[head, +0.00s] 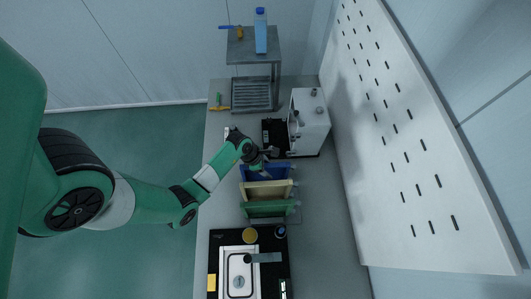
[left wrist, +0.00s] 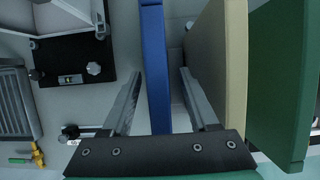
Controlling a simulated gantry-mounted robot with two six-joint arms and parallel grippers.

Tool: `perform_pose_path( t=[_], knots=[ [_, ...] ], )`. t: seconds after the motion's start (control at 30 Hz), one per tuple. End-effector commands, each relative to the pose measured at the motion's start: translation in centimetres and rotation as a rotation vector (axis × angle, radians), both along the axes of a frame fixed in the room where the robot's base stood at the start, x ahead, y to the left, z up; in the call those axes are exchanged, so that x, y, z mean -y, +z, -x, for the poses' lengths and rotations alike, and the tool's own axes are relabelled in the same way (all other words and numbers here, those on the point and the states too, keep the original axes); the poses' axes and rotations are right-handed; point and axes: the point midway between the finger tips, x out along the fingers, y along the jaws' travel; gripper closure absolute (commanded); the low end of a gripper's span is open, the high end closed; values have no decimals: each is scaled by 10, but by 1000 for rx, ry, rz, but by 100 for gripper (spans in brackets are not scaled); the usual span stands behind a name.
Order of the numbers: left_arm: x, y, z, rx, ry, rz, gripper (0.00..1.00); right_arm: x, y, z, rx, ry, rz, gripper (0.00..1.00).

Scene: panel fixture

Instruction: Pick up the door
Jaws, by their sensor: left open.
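Three upright panels stand side by side: a blue panel (head: 252,174), a beige panel (head: 265,190) and a green panel (head: 268,209). Nothing marks which of them is the door. My left gripper (head: 262,164) is over the blue panel, at the far end of the row. In the left wrist view, the open left gripper (left wrist: 160,75) has one finger on each side of the blue panel (left wrist: 156,70), with gaps showing on both sides. Its right finger lies between the blue and beige panels (left wrist: 222,55). The green panel (left wrist: 285,85) is farther right. My right gripper is out of view.
A white box (head: 309,122) with knobs stands by a black plate (head: 272,133) beyond the panels. A ribbed grey tray (head: 251,94) and a metal stand (head: 252,48) with a blue bottle (head: 261,30) are farther back. A black board (head: 216,262) lies in front. A perforated white panel (head: 400,130) rises at right.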

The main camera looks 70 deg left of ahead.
Motion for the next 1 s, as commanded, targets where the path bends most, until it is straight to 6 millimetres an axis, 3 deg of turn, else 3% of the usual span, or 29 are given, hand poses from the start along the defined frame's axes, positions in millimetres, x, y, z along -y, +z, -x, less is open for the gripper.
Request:
perform_pose_path(
  t=[0.1,1.0],
  knots=[
    [1,-11,-4,-1,-1,-1,40,0,-4,0,0,0,0,50],
    [1,-15,-4,0,0,-1,40,0,-2,0,0,0,0,50]
  ],
)
